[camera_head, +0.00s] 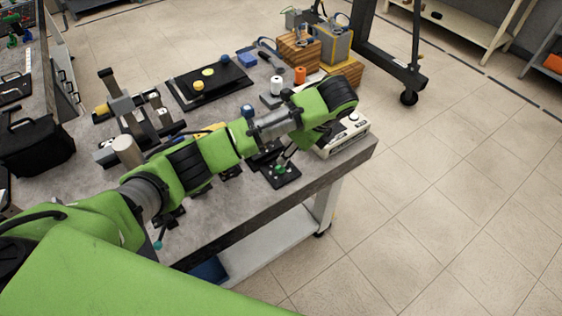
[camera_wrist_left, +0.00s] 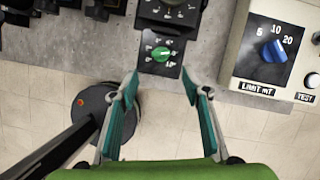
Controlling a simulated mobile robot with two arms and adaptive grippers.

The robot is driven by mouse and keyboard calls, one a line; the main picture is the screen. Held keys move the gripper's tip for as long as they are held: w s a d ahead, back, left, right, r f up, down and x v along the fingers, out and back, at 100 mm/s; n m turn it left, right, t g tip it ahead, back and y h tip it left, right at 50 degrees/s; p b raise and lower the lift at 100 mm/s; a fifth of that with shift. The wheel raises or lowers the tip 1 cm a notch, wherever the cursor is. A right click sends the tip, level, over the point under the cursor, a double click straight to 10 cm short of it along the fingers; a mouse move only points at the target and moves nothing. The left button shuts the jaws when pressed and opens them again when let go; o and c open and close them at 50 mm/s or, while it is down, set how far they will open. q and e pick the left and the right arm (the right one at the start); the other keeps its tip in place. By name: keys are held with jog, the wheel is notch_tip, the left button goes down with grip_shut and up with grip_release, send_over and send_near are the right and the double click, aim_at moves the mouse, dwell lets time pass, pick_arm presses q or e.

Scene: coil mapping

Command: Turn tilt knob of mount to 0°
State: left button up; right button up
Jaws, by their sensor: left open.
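A green knob (camera_wrist_left: 161,53) with a light pointer mark sits on a black plate with a white number scale (camera_wrist_left: 158,66), in the upper middle of the left wrist view. The black plate joins a larger black mount (camera_wrist_left: 168,13) behind it. In the head view the green knob (camera_head: 281,170) shows near the table's front edge. My left gripper (camera_wrist_left: 163,88) is open and empty, its two teal-lined fingers on either side below the knob in the picture, apart from it. It also shows in the head view (camera_head: 287,156), partly hidden by my arm. My right gripper is not in view.
A white box (camera_wrist_left: 248,75) with a blue dial (camera_wrist_left: 274,51) stands to the right of the knob. The grey table (camera_head: 240,205) also holds a black board (camera_head: 228,85), wooden blocks (camera_head: 299,52) and small spools (camera_head: 300,75).

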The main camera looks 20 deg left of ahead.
aim_at(282, 170)
pick_arm(q)
jog(key=p+x, duration=0.1)
jog(key=x, duration=0.8)
jog(key=shift+w+a+f, duration=0.15)
jog(key=shift+a+f, duration=0.1)
jog(key=shift+f, duration=0.05)
jog(key=c, duration=1.1)
